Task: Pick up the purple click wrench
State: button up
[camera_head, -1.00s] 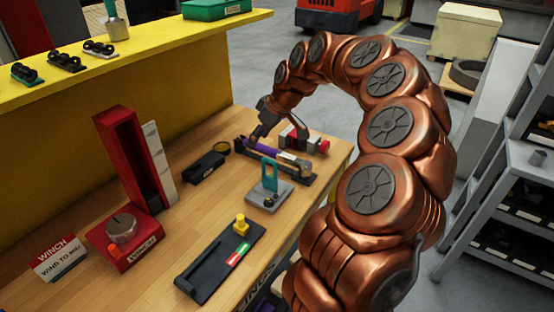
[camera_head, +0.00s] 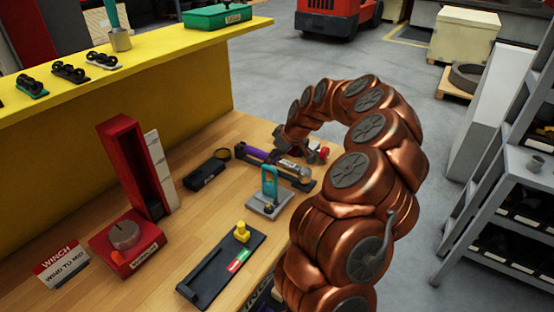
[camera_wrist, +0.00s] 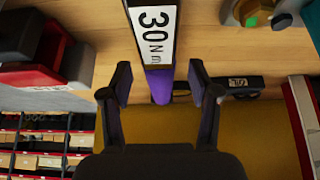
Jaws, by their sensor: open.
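The purple click wrench (camera_head: 250,154) lies in a dark holder (camera_head: 292,180) near the far edge of the wooden bench, its purple handle towards the left. In the wrist view its white "30 Nm" label (camera_wrist: 156,32) and purple handle (camera_wrist: 160,86) run down the middle of the picture. My gripper (camera_wrist: 160,78) is open, with one finger on each side of the handle and a gap on both sides. It holds nothing. In the head view my gripper (camera_head: 277,150) is at the wrench, partly hiding it; I cannot tell its exact height above it.
A grey stand with a teal handle (camera_head: 268,190) is close in front of the holder. A black case (camera_head: 204,173) lies to the left. The red winch (camera_head: 125,240) and a black tray with a yellow knob (camera_head: 222,265) are nearer.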

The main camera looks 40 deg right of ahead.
jog(key=shift+x, duration=0.95)
grip_shut()
